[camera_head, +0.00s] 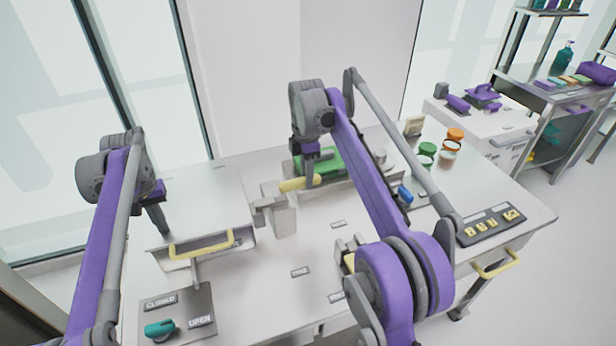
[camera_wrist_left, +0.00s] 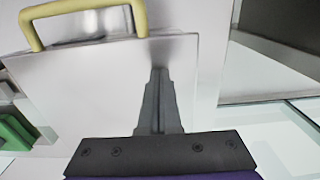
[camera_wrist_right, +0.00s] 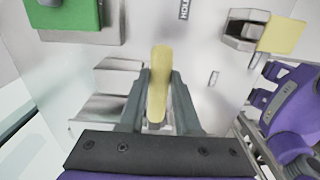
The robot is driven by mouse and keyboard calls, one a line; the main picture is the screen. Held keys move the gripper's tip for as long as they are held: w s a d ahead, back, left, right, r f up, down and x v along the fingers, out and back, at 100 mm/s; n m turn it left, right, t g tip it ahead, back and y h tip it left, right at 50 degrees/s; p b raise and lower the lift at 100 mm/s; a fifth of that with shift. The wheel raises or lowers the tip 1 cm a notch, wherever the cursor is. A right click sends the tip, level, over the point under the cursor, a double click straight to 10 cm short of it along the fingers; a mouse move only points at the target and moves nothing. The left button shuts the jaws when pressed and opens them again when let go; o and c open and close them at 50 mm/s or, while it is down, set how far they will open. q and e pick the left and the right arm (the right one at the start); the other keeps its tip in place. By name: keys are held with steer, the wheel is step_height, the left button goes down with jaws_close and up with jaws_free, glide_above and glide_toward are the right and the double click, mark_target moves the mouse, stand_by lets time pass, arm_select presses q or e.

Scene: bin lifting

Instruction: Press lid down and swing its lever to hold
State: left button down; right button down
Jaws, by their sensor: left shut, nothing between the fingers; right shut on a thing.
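The silver lid (camera_head: 205,198) with a yellow handle (camera_head: 202,244) lies at the left of the table. It also fills the left wrist view (camera_wrist_left: 90,95). My left gripper (camera_head: 162,229) is shut and empty, with its fingertips down at the lid's top, behind the handle. I cannot tell whether any gap is left under the lid. The lever's yellow grip (camera_head: 299,184) sticks out beside a grey block (camera_head: 280,215) right of the lid. My right gripper (camera_wrist_right: 160,75) is shut on this grip, which lies between its fingers in the right wrist view.
A panel marked CLOSED and OPEN with a teal knob (camera_head: 159,328) is at the front left. A green piece (camera_head: 325,160) on a metal base lies behind my right gripper. Jars (camera_head: 428,150) and a button panel (camera_head: 490,223) are at the right. The table's middle is mostly clear.

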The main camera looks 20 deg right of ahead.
arm_select(q)
steer(key=shift+d+f, duration=0.2)
steer(key=shift+f, duration=0.05)
arm_select(e)
steer(key=shift+a, duration=0.2)
arm_select(q)
steer(key=shift+a, duration=0.1)
arm_select(e)
steer(key=c, duration=0.6)
jaws_free()
step_height(320, 180, up, 6)
steer(key=shift+r, duration=0.1)
steer(key=shift+s+r, duration=0.1)
steer(key=shift+r, duration=0.5)
arm_select(q)
steer(key=shift+r, duration=0.15)
arm_select(e)
steer(key=shift+r, duration=0.15)
